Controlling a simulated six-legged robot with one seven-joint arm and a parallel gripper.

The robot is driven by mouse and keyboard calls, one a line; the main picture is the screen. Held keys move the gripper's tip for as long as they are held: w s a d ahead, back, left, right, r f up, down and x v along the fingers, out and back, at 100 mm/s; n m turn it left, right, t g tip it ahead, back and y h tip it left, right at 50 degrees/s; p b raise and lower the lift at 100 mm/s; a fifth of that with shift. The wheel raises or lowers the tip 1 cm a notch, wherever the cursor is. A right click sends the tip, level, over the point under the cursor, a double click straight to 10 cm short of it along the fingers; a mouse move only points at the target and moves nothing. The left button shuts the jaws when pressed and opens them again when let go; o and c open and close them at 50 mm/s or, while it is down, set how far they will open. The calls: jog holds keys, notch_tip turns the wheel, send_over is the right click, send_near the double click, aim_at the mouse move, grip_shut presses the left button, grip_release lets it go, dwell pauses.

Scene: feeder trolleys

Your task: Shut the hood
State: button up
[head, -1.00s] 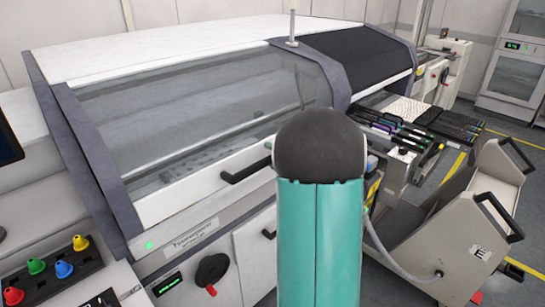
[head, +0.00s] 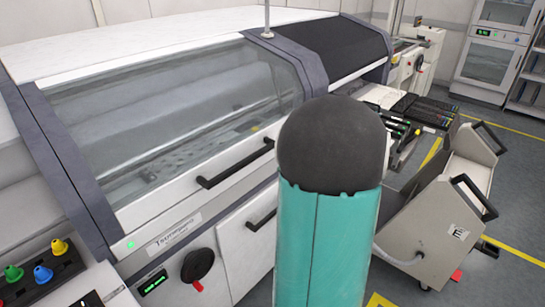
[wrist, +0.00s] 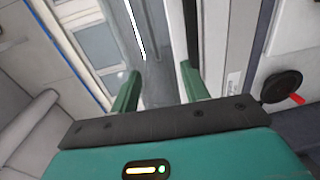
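The hood (head: 175,95) is a long clear window in a white and grey frame on the white machine. Its white front edge, with a black bar handle (head: 235,163), appears to lie down along the machine's front. My arm covers the area just right of the handle, and my gripper is hidden in the head view. In the wrist view my gripper (wrist: 158,78) has two green fingers spread apart with nothing visibly held between them. Glassy and white surfaces of the machine show beyond the fingers. I cannot tell whether a finger touches the hood.
A black knob with a red lever (head: 198,265) is on the machine front; it also shows in the wrist view (wrist: 282,86). A beige feeder trolley (head: 440,220) stands at the right. Coloured buttons (head: 42,273) are at lower left. Grey floor is open at far right.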

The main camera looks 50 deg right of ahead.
jog(key=shift+s, duration=0.4)
